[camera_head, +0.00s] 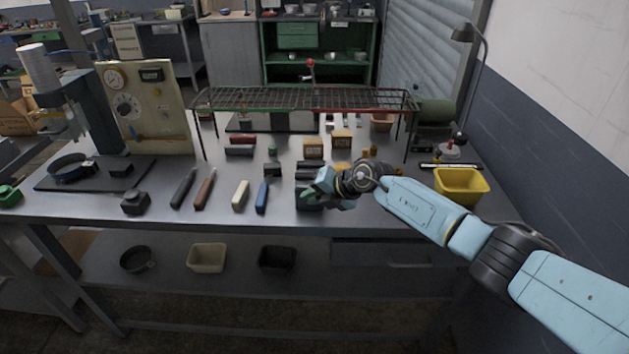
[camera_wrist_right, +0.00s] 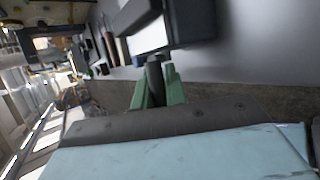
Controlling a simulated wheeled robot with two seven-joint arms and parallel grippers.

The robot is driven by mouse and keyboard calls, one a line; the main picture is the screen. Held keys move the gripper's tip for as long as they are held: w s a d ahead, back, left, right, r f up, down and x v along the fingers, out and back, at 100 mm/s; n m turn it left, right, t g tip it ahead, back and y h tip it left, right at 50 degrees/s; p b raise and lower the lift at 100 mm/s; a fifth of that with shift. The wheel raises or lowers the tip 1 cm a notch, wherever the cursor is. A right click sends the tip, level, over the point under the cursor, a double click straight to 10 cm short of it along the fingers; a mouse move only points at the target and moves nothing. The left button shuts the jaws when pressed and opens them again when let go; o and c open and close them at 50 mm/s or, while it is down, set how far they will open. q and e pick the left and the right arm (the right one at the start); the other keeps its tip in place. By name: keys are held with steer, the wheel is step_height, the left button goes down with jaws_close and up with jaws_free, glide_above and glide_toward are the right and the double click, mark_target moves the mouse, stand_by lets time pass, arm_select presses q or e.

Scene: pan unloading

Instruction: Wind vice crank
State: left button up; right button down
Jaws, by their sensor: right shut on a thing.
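The vice (camera_head: 307,200) is a dark block at the front edge of the workbench, partly hidden behind my right gripper. In the right wrist view the vice (camera_wrist_right: 190,22) is a dark body with a bright face at the top. A short dark crank part (camera_wrist_right: 154,72) comes down from it between my green fingers. My right gripper (camera_head: 318,188) is at the front of the vice, and its fingers also show in the right wrist view (camera_wrist_right: 158,90), shut on the crank. The crank's far end is hidden by the fingers. My left gripper is out of view.
A wire rack (camera_head: 300,98) stands over the back of the workbench (camera_head: 225,205). Several hand tools, among them a blue-handled one (camera_head: 262,197), lie left of the vice. A yellow bin (camera_head: 461,185) stands at the right. The shelf below holds bins and a pan (camera_head: 137,259).

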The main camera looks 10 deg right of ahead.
steer(key=h+p, duration=0.1)
steer(key=p, duration=0.1)
steer(key=a+r+g+h+p, duration=0.1)
steer(key=h+p, duration=0.1)
steer(key=p, duration=0.1)
steer(key=shift+w+n+p, duration=0.2)
steer(key=shift+n+p, duration=0.15)
steer(key=shift+n, duration=0.05)
steer(key=shift+h, duration=0.4)
steer(key=shift+a+f+n+g+h, duration=0.15)
steer(key=shift+f+n+g+h, duration=0.2)
steer(key=shift+h, duration=0.25)
steer(key=shift+a+g+h, duration=0.1)
steer(key=shift+g+h, duration=0.25)
steer(key=shift+h, duration=0.45)
steer(key=c, duration=1.4)
jaws_free()
steer(key=shift+c, duration=0.2)
